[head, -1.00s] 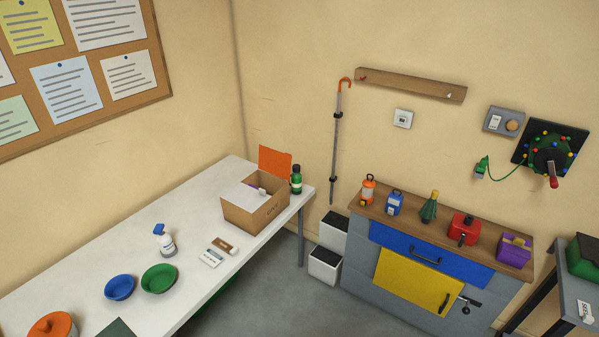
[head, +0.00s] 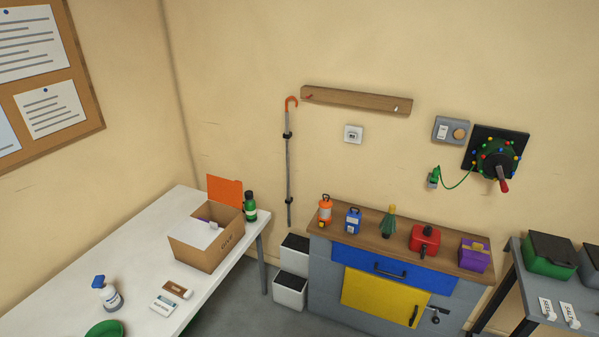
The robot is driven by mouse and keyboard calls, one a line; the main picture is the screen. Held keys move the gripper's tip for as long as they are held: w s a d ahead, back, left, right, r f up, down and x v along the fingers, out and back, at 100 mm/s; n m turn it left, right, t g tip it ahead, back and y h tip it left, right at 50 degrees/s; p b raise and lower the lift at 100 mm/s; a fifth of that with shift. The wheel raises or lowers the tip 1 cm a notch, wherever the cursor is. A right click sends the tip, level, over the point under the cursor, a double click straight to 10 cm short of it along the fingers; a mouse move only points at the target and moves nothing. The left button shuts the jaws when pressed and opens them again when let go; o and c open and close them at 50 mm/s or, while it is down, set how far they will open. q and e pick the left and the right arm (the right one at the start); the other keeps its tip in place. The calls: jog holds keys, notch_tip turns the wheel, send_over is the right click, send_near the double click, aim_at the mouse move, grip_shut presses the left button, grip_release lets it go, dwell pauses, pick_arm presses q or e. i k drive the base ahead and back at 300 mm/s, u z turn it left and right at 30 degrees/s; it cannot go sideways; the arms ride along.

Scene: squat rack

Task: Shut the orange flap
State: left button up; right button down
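The orange flap (head: 225,191) stands up at the far side of an open cardboard box (head: 206,257) on the white table. A white flap (head: 196,233) lies across the near left part of the box top. Part of the box's inside shows between the flaps, with a small purple thing (head: 204,219) in it. Neither of my grippers is in the head view.
A green bottle (head: 250,206) stands right beside the box, close to the orange flap. A spray bottle (head: 107,294), two small cartons and a green bowl (head: 105,329) are nearer on the white table (head: 60,309). A grey cabinet (head: 322,270) with a wooden top stands to the right.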

aim_at(226, 192)
jog(key=z, duration=0.4)
jog(key=i, duration=1.95)
jog(key=u, duration=1.4)
jog(key=i, duration=0.6)
jog(key=u, duration=0.7)
